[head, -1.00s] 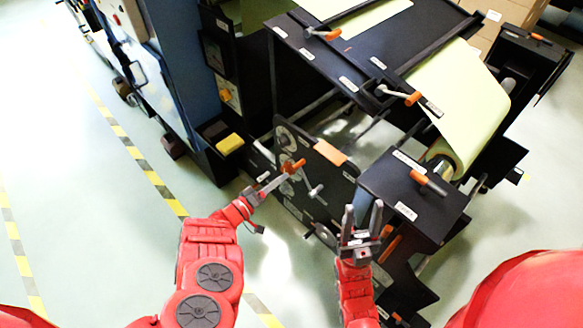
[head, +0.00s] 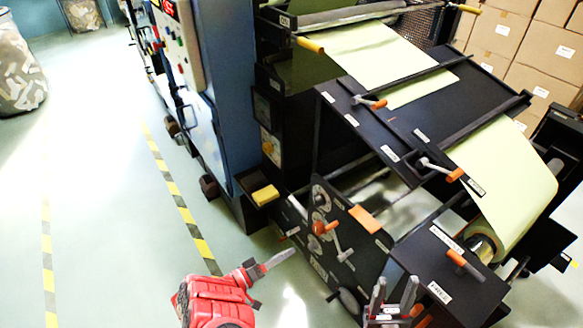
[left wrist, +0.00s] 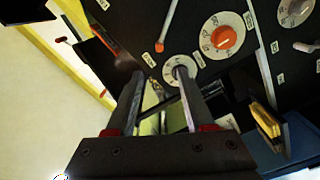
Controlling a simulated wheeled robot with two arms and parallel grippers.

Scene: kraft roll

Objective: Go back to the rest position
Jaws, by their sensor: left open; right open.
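My left gripper (head: 279,261) is at the lower middle of the head view, in front of the black machine's side plate. It is apart from the orange-knobbed crank (head: 322,228) on that plate. In the left wrist view its two fingers (left wrist: 157,80) stand apart with nothing between them, and dials with an orange knob (left wrist: 227,37) show beyond. My right gripper (head: 393,294) is at the bottom edge, fingers apart and empty, beside the black box with an orange handle (head: 464,263). Its arm is cut off by the picture edge.
The black machine carries a pale green paper web (head: 505,180). A blue cabinet (head: 213,90) stands left of it, with a yellow block (head: 265,195) in a small tray. Cardboard boxes (head: 497,38) are stacked behind.

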